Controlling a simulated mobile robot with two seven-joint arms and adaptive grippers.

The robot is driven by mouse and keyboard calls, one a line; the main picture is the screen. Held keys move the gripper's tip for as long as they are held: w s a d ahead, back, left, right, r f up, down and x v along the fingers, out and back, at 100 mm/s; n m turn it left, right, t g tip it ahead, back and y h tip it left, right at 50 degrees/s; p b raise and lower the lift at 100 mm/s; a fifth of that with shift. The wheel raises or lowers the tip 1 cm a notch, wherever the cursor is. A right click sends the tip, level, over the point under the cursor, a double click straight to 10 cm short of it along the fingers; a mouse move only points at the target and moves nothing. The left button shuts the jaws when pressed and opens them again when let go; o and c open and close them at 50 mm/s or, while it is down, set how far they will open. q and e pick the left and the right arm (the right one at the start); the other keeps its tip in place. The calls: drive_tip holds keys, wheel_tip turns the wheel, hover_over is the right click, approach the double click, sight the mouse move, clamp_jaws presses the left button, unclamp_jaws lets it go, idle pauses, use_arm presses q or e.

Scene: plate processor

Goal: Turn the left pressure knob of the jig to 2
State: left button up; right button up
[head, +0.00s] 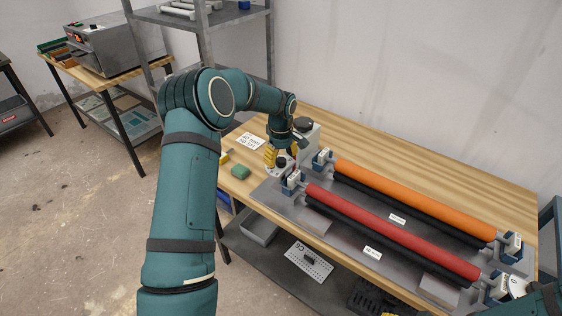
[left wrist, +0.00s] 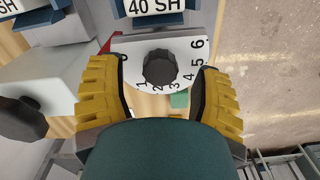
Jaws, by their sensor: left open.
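The left pressure knob (left wrist: 160,67) is a dark scalloped knob on a white dial plate numbered 0 to 6 in the left wrist view. A red pointer (left wrist: 110,42) shows beside the plate, near the 0. My left gripper (left wrist: 160,88) is open, its yellow fingers on either side of the dial and knob; I cannot tell whether they touch it. In the head view, my left gripper (head: 272,156) is at the left end of the jig (head: 268,190), with the white dial (head: 282,165) partly hidden beneath it. My right gripper is out of view.
An orange roller (head: 410,198) and a red roller (head: 390,230) lie along the jig. A grey box with a black knob (head: 303,124) stands beside the left gripper. A green block (head: 240,172) and printed card (head: 250,141) lie on the wooden table. Another dial (head: 517,286) is at the far right.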

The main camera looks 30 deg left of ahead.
use_arm(q)
drive_tip(key=shift+f, duration=0.8)
drive_tip(key=shift+c, duration=0.2)
clamp_jaws()
drive_tip(key=shift+m, duration=0.3)
